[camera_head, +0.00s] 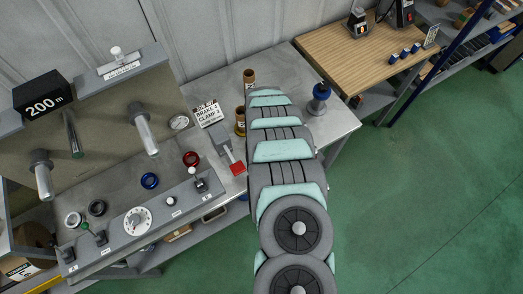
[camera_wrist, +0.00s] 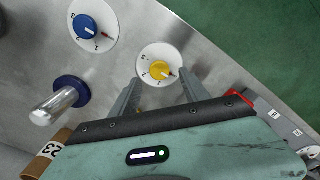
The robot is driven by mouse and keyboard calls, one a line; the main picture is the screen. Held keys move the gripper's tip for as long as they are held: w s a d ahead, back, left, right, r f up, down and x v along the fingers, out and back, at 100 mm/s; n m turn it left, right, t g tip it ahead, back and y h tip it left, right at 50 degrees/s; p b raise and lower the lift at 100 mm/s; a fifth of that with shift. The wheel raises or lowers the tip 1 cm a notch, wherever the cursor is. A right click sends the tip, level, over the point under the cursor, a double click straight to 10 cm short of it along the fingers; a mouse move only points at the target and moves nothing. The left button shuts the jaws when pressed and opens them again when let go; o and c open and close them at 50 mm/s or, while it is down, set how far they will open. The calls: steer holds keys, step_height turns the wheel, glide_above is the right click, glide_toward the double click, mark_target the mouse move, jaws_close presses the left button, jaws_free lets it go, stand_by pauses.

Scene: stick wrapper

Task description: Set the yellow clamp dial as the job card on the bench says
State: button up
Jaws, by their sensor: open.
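The yellow clamp dial (camera_wrist: 159,70) shows in the wrist view, a yellow knob on a round white plate with small dark numerals. A mark on the knob points toward the lower right of the picture; I cannot tell which numeral it meets. My gripper (camera_wrist: 159,77) is open, its two fingertips near the lower left and right edges of the plate, with the knob between or just beyond them. Contact is not clear. In the head view my arm hides the dial and gripper. The job card (camera_head: 209,112) stands on the bench; it appears to read "BRAKE 4" and "CLAMP 2", with smaller print unclear.
A blue dial (camera_wrist: 87,27) on a white plate sits to the upper left of the yellow one. A blue-flanged metal spindle (camera_wrist: 70,92) stands left of my gripper. A red-ended lever (camera_head: 236,167) lies near the card. A wooden table (camera_head: 345,50) stands behind the bench.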

steer(key=shift+d+f, duration=0.1)
steer(key=shift+f, duration=1.7)
steer(key=shift+c, duration=0.3)
jaws_close()
